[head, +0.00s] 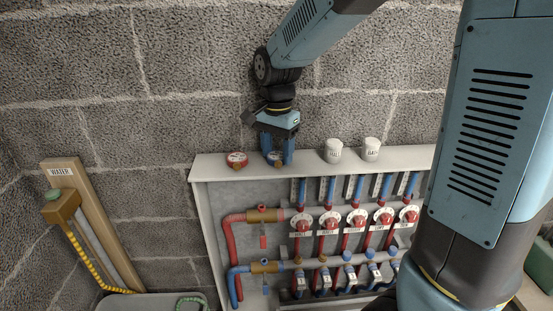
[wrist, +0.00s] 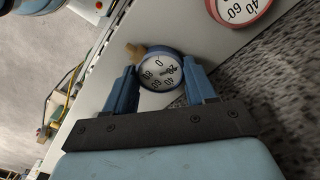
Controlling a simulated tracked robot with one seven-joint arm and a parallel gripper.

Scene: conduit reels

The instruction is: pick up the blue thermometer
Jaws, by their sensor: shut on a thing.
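The blue thermometer (wrist: 160,72) is a round dial with a blue rim, a white numbered face and a brass stem. In the wrist view it sits between the two blue fingers of my gripper (wrist: 162,88), which is shut on it. In the head view my gripper (head: 276,158) points down at the top of the white cabinet, with the blue thermometer (head: 275,158) partly hidden between its fingers. I cannot tell whether the thermometer still touches the cabinet top. A red-rimmed dial (head: 236,160) lies just left of it; it also shows in the wrist view (wrist: 238,10).
Below are red and blue pipes with several red valve knobs (head: 330,221). A block wall (head: 180,70) stands close behind. A wooden WATER board (head: 90,215) leans at left.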

